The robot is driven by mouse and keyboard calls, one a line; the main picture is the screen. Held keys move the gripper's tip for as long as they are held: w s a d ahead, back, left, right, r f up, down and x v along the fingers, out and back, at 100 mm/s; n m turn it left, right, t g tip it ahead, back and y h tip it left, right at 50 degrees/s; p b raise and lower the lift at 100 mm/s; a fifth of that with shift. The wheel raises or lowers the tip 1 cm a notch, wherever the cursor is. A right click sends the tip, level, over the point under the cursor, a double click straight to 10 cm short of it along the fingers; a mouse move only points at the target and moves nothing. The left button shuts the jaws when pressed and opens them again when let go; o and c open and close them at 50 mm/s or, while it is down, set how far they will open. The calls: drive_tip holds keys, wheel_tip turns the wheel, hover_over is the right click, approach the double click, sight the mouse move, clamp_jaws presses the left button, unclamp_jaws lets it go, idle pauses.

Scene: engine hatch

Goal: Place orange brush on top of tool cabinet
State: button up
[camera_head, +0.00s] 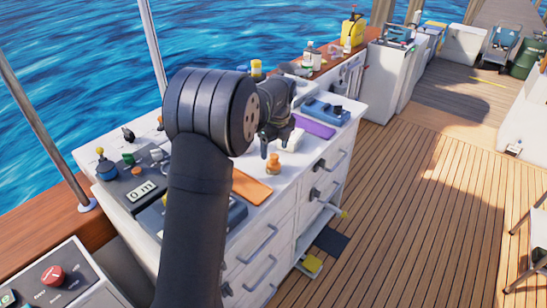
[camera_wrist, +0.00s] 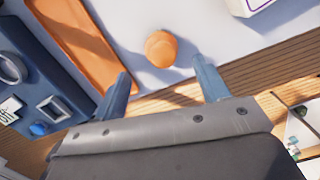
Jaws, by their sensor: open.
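A small orange upright object (camera_head: 273,164), seemingly the orange brush, stands near the front edge of the white top of the tool cabinet (camera_head: 283,205). In the wrist view its round orange top (camera_wrist: 160,48) shows just beyond and between my fingertips. My gripper (camera_head: 274,143) is open and empty, just behind and above the orange object in the head view. The wrist view shows my gripper's two blue-grey fingers (camera_wrist: 161,75) spread apart. The object's lower part is hidden from above in the wrist view.
A flat orange tray (camera_head: 250,187) lies left of the brush, beside a dark blue device (camera_wrist: 38,85). A white box (camera_head: 291,140), a purple item (camera_head: 315,127) and a blue tool (camera_head: 325,111) lie farther along the top. A lower drawer (camera_head: 315,232) stands open.

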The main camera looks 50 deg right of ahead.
sight(273, 157)
wheel_tip(273, 157, up, 6)
drive_tip(key=shift+s, duration=0.4)
drive_tip(key=shift+a, duration=0.1)
drive_tip(key=f, duration=0.4)
drive_tip(key=w+f, duration=0.1)
drive_tip(key=f, duration=0.6)
drive_tip(key=shift+w+f, duration=0.25)
drive_tip(key=shift+f, duration=0.15)
drive_tip(key=shift+d+r, duration=0.2)
drive_tip(key=shift+r, duration=1.4)
